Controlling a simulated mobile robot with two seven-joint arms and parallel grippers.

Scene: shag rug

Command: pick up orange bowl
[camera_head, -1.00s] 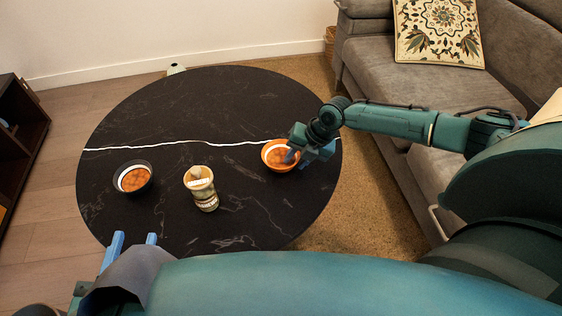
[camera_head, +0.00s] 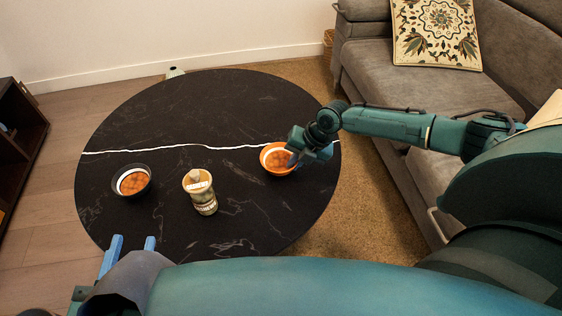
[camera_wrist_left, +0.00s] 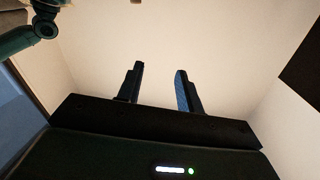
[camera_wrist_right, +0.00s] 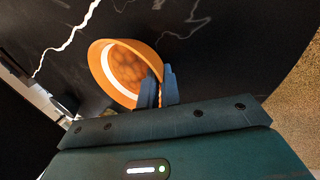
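The orange bowl (camera_head: 270,166) is at the right side of the round black table, with a white band inside and orange-brown contents. My right gripper (camera_head: 298,158) is at its right rim. In the right wrist view the orange bowl (camera_wrist_right: 104,58) fills the upper middle, and the fingers of my right gripper (camera_wrist_right: 160,88) are close together with a strip of its rim between them. Whether the bowl touches the table is hard to tell. My left gripper (camera_head: 128,243) is open and empty near the front left table edge; its spread fingers (camera_wrist_left: 158,85) also show in the left wrist view.
The black table (camera_head: 200,110) also holds a dark bowl (camera_head: 147,191) with similar contents and a beige jar (camera_head: 204,200) between the bowls. A grey sofa (camera_head: 400,75) stands close on the right. The back of the table is clear.

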